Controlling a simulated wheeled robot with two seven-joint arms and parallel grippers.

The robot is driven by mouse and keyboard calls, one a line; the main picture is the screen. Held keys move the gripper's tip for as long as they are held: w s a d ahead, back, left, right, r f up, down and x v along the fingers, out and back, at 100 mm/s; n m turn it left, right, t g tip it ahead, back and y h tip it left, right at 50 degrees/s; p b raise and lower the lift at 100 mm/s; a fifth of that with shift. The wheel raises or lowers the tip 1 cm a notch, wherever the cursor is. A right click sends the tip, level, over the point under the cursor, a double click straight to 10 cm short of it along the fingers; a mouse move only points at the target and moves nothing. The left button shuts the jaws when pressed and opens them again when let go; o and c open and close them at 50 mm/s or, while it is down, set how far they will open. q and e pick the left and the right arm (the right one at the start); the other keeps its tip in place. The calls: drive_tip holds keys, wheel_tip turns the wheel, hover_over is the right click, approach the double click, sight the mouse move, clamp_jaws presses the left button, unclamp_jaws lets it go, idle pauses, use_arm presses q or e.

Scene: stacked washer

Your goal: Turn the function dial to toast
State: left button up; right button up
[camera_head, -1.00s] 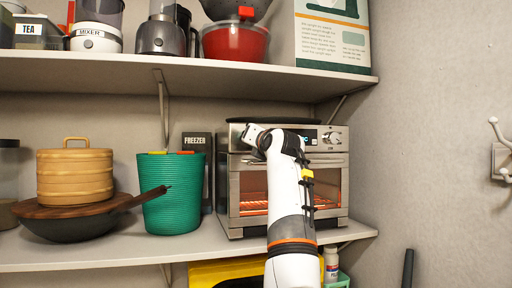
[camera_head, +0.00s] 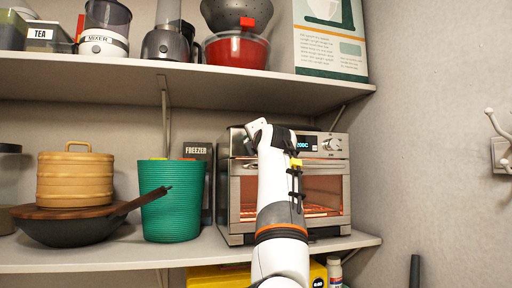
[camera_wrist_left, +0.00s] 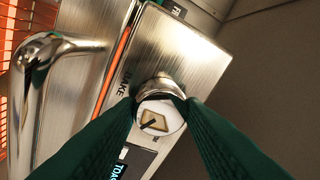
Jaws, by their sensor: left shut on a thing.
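The toaster oven (camera_head: 341,170) stands on the middle shelf in the head view, its inside glowing orange. My left arm rises in front of it, and the left fingertips are hidden there. In the left wrist view my left gripper (camera_wrist_left: 160,103) has its dark green fingers shut on the silver function dial (camera_wrist_left: 162,118), one finger on each side. The dial has a pale face with a dark mark. The word BAKE shows beside it, and a dark display (camera_wrist_left: 120,166) with partly hidden letters sits below. My right gripper is in neither view.
The oven's door handle (camera_wrist_left: 60,48) is close on the left in the wrist view. A green ribbed bin (camera_head: 172,205) and a black FREEZER box (camera_head: 199,152) stand left of the oven. The upper shelf (camera_head: 120,75) runs above, and a wall is on the right.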

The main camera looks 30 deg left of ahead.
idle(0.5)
use_arm(q)
drive_tip(key=o, duration=1)
drive_tip(key=shift+s+d+f+b, duration=0.1)
drive_tip(key=shift+d+b, duration=0.05)
drive_tip(key=shift+b, duration=0.15)
drive_tip(key=b+v, duration=0.6)
drive_tip(key=v, duration=0.5)
drive_tip(key=shift+s+d, duration=0.15)
drive_tip(key=shift+s, duration=0.1)
